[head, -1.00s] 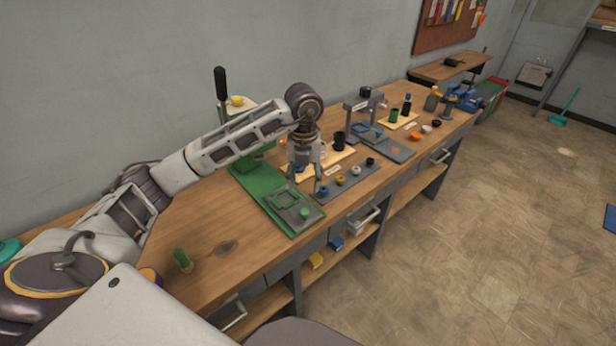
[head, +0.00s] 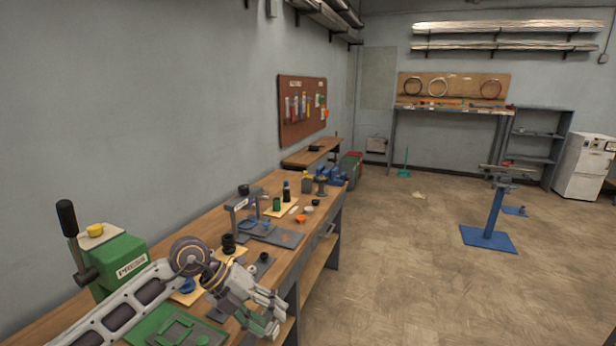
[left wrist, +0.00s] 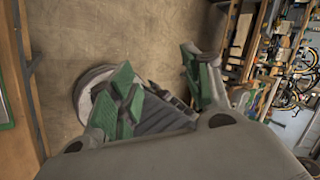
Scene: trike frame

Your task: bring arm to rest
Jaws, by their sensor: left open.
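My left gripper (head: 274,312) is at the bench's front edge in the head view, at the end of my left arm. In the left wrist view, its two green-padded fingers (left wrist: 160,78) stand apart with nothing between them. That view looks past the fingers to the floor. The wooden workbench (head: 318,216) runs along the left wall. My right gripper is in neither view.
Near my arm stands a green press (head: 120,262) with a black lever. Farther along are a grey fixture (head: 284,238), a black bottle (head: 286,192) and a blue vise (head: 332,176). A blue stand (head: 493,215) is on the floor at right; the floor between is mostly clear.

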